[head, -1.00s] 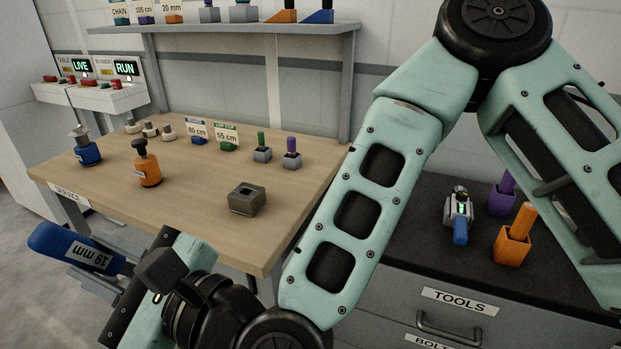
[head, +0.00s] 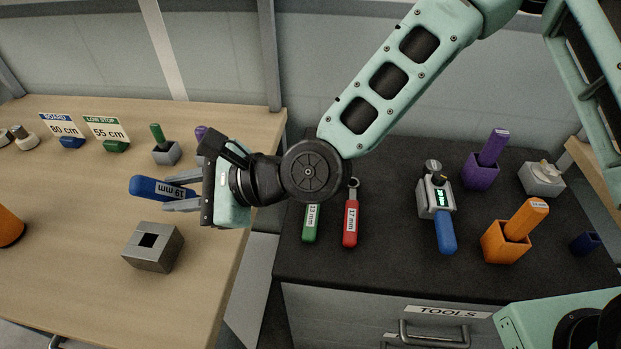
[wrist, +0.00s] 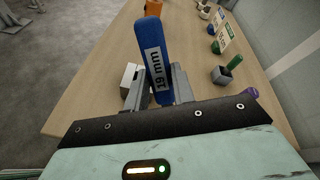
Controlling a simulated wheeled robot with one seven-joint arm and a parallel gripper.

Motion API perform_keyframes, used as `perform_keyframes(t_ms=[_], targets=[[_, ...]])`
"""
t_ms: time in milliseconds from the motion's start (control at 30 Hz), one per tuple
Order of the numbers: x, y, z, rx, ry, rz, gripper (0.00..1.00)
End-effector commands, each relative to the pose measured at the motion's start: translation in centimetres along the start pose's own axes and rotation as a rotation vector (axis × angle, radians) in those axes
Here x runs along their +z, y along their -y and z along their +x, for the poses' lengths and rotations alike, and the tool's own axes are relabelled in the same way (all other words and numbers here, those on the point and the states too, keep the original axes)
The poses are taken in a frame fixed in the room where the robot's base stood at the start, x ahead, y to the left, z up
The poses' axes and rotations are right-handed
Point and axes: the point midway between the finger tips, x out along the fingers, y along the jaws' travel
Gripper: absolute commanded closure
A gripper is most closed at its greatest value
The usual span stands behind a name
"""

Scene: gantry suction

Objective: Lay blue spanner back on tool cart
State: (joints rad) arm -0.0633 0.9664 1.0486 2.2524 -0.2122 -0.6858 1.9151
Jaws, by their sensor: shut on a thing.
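The blue spanner (head: 150,187), labelled 19 mm, is held by its handle in my gripper (head: 182,193), which is shut on it above the right part of the wooden table. Its blue handle also shows upright between the fingers in the wrist view (wrist: 154,62); its far end is hidden. The tool cart (head: 385,262) has a dark top and a drawer marked TOOLS, and stands to the right of the table. A green spanner (head: 311,219) and a red 17 mm spanner (head: 351,222) lie side by side on its left part.
On the cart stand a device with a blue handle (head: 436,205), a purple holder (head: 482,172), an orange holder (head: 505,243) and a grey block (head: 541,178). A square metal socket block (head: 153,250) sits on the table (head: 75,270) just below my gripper. A gap separates table and cart.

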Motion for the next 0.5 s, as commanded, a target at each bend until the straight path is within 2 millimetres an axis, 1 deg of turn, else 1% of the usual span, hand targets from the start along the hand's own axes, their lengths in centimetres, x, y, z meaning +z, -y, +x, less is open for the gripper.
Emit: perform_keyframes(t_ms=[33, 167, 267, 333, 367, 467, 500], targets=[[-1.0, 0.8, -0.5, 0.041, -0.038, -0.007, 1.00], [-3.9, 1.6, -1.7, 0.170, -0.142, -0.029, 1.00], [-6.0, 2.3, -3.1, 0.271, -0.232, -0.054, 1.00], [-7.6, 2.9, -4.4, 0.342, -0.301, -0.075, 1.00], [-8.2, 3.2, -5.1, 0.373, -0.335, -0.087, 1.00], [-10.5, 4.3, -8.0, 0.482, -0.460, -0.130, 1.00], [-11.5, 4.9, -9.6, 0.525, -0.519, -0.148, 1.00]])
